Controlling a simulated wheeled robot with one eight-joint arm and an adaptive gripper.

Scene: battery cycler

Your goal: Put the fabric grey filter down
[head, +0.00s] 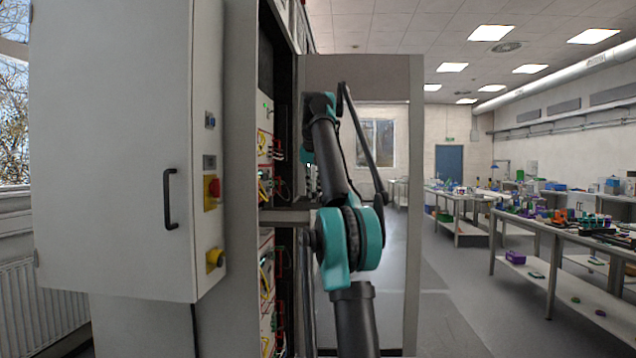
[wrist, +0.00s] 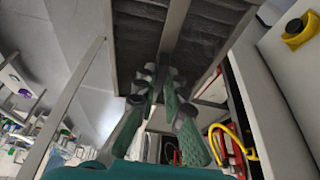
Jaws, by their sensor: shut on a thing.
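The fabric grey filter (wrist: 207,32) fills the top middle of the wrist view. It shows as dark grey fabric panels with a lighter bar between them. My gripper (wrist: 163,78) has its green-padded fingers close together at the lower end of that bar, shut on the filter. The fingers hide part of the contact. In the head view my arm rises in front of the open cabinet, and neither the gripper nor the filter can be made out there.
A tall grey cabinet (head: 115,150) stands at the left, with a black handle and a red switch. The open rack beside it holds cabled units (head: 266,190) and a grey shelf (head: 287,215). An open framed door (head: 413,200) stands behind my arm. Cluttered benches (head: 560,228) line the right; floor between is clear.

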